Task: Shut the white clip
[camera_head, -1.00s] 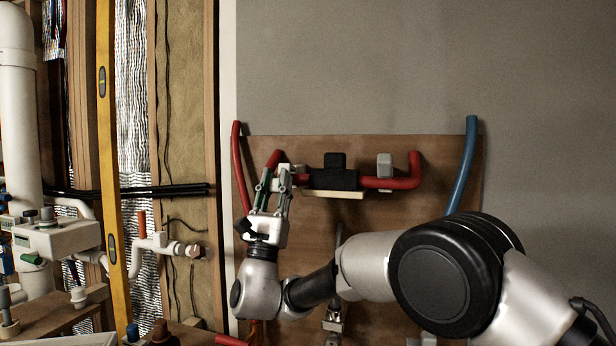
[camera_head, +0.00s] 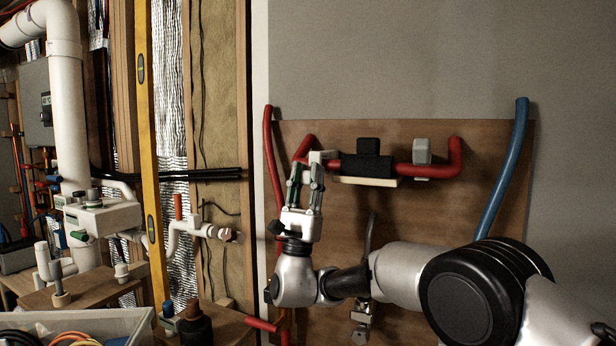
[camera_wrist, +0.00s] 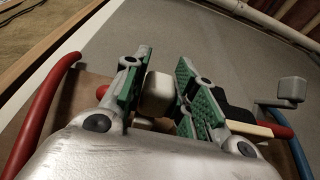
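A white clip (camera_head: 326,156) sits on the left part of the red pipe (camera_head: 404,169), at my fingertips. In the wrist view a pale block of this clip (camera_wrist: 157,95) shows between the two green-padded fingers. My gripper (camera_head: 306,172) is open and points up, with its fingers to either side of that block. A narrow gap shows on the right finger's side; contact on the left cannot be told. The fingers partly hide the clip, so its closure cannot be told. A second light grey clip (camera_head: 422,151) is on the right part of the pipe, also in the wrist view (camera_wrist: 291,91).
A black block (camera_head: 367,164) is on the pipe between the clips, above a pale strip (camera_head: 366,181). A blue pipe (camera_head: 503,165) rises at the right of the brown board (camera_head: 440,215). A red pipe (camera_head: 270,160) stands left of my gripper. Grey wall above is clear.

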